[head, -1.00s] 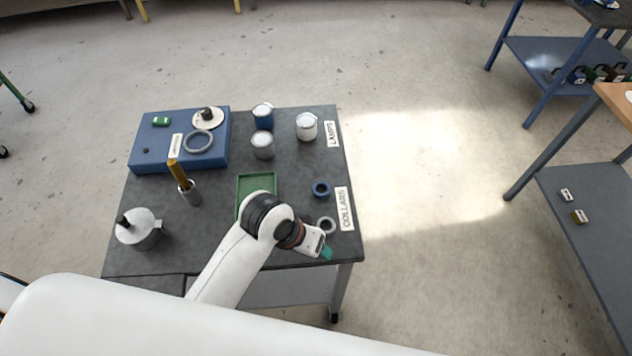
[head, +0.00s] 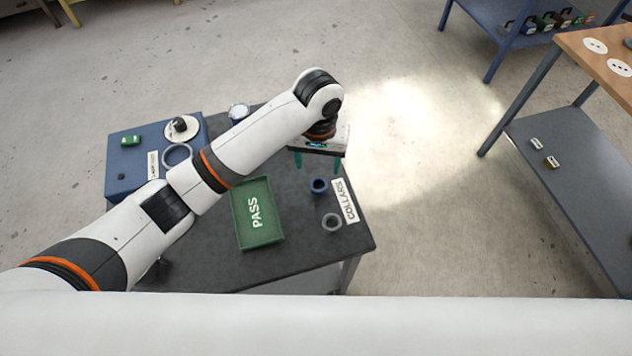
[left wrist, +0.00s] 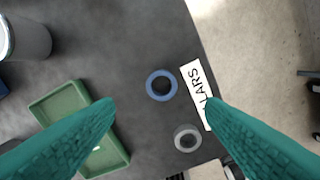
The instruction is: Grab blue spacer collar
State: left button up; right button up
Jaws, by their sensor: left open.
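The blue spacer collar (head: 319,185) lies on the dark table beside the COLLARS label (head: 344,201). In the left wrist view the collar (left wrist: 161,85) shows as a blue ring ahead of and between my fingers. My left gripper (head: 318,163) is open and empty, above the table and a little beyond the collar in the head view. Its teal fingers (left wrist: 160,112) are spread wide in the left wrist view, apart from the collar. A grey collar (head: 332,222) lies nearer the front edge; it also shows in the left wrist view (left wrist: 187,138). My right gripper is not in view.
A green PASS tray (head: 257,213) lies left of the collars. A blue fixture block (head: 125,165) stands at the table's left. A pale-topped can (head: 239,111) shows behind my arm, which hides other items. Open floor lies right of the table.

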aim_at(319, 183)
pick_arm(q)
notch_tip(319, 183, down, 9)
jog(key=shift+w+d+r+p, duration=0.1)
jog(key=shift+w+r+p, duration=0.1)
jog(key=shift+p, duration=0.25)
jog(key=c, duration=1.1)
